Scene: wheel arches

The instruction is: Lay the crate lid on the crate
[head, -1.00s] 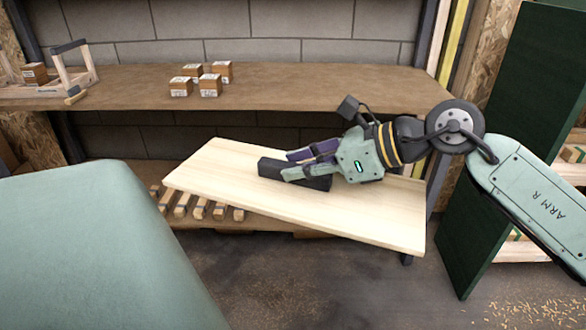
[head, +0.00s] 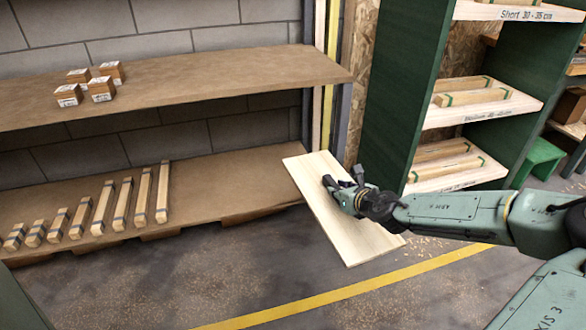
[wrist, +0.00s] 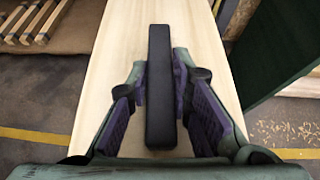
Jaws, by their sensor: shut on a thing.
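The crate lid (head: 358,236) is a pale wooden board with a dark bar handle. My gripper (head: 338,190) is shut on that handle, and the board hangs flat-side up to the right of the lower shelf. In the wrist view the black handle (wrist: 160,90) stands lengthwise between the two purple-padded fingers (wrist: 161,88), with the pale board (wrist: 108,75) beneath it. The board's near part is hidden by my gripper in the wrist view. I see no crate that I can make out.
A lower shelf (head: 235,185) holds several strapped wood bundles (head: 101,205). An upper shelf (head: 230,82) carries small boxes (head: 101,89). A green rack (head: 395,100) with labelled shelves stands close right of the board. Open floor (head: 240,262) with a yellow line (head: 350,289) lies in front.

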